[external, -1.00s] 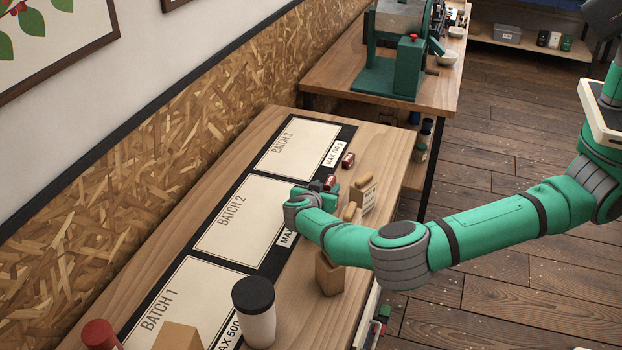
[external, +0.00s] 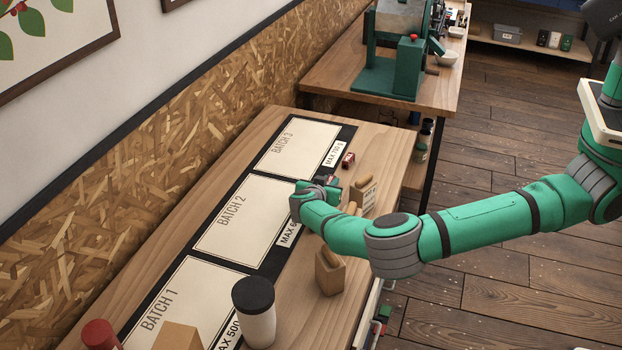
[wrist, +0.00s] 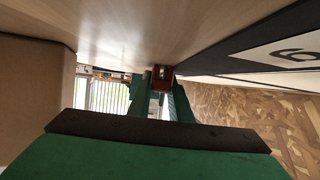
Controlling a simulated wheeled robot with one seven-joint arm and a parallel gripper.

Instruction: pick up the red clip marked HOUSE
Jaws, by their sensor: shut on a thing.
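My gripper (external: 326,184) is low over the near side of the bench, beside the BATCH 2 sheet. In the wrist view my two green fingers (wrist: 160,92) are shut on a small red clip (wrist: 163,72), close to the wooden bench top. In the external view the held clip (external: 334,180) is mostly hidden by my gripper. Its marking cannot be read, and I cannot tell whether it touches the bench. Another small red clip (external: 348,160) lies farther along the bench, by the BATCH 3 sheet.
The BATCH 2 sheet (external: 240,225) is clear.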

